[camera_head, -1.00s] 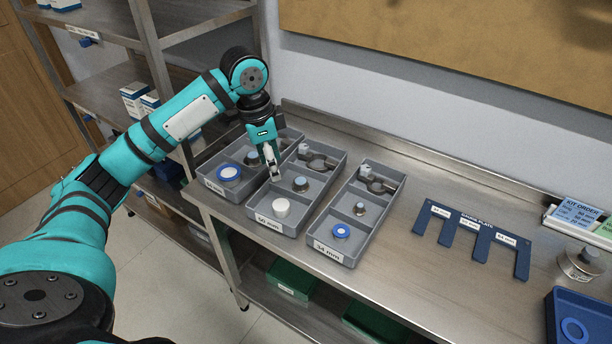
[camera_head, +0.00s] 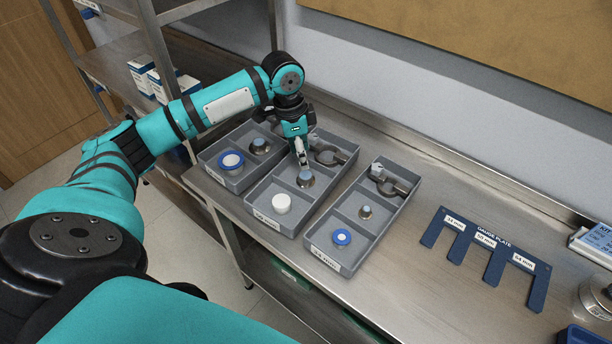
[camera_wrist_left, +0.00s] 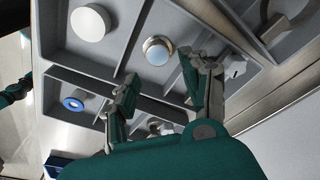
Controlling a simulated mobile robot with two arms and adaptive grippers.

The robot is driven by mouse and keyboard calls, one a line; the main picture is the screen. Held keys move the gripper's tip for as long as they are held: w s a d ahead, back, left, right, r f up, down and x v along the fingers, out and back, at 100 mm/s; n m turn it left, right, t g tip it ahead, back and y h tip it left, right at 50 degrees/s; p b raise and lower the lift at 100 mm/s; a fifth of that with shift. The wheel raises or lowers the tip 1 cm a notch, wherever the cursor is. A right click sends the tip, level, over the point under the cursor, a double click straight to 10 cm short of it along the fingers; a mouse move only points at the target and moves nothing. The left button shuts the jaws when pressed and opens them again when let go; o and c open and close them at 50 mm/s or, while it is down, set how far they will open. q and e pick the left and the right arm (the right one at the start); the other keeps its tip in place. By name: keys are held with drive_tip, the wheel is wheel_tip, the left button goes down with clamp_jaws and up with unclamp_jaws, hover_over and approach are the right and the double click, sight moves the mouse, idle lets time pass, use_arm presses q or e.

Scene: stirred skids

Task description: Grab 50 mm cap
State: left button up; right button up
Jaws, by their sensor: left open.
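The middle grey tray (camera_head: 262,221) has a front label that read 50 mm in the earlier head view. A white round cap (camera_head: 281,203) stands in its front compartment and also shows in the left wrist view (camera_wrist_left: 90,22). A metal round part with a blue-grey top (camera_head: 305,179) is in its middle compartment, also in the left wrist view (camera_wrist_left: 157,50). My left gripper (camera_head: 303,162) is open and empty, pointing down just above and behind this metal part. In the left wrist view its fingers (camera_wrist_left: 160,72) are apart, beside the part's lower edge. My right gripper is out of view.
Similar trays flank it: the left tray (camera_head: 222,183) holds a blue-rimmed white disc; the right tray (camera_head: 324,259) holds a blue ring-shaped piece (camera_head: 342,237). Metal clamps lie in rear compartments. A blue gauge plate (camera_head: 487,243) lies right, with bare steel bench between.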

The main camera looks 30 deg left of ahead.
sight(305, 175)
use_arm(q)
drive_tip(key=f, duration=0.2)
drive_tip(key=f+p, duration=0.1)
drive_tip(key=f, duration=0.2)
drive_tip(key=d+f, duration=0.1)
drive_tip(key=f, duration=0.1)
drive_tip(key=shift+w+f, duration=0.2)
drive_tip(key=shift+a, duration=0.1)
drive_tip(key=c, duration=0.9)
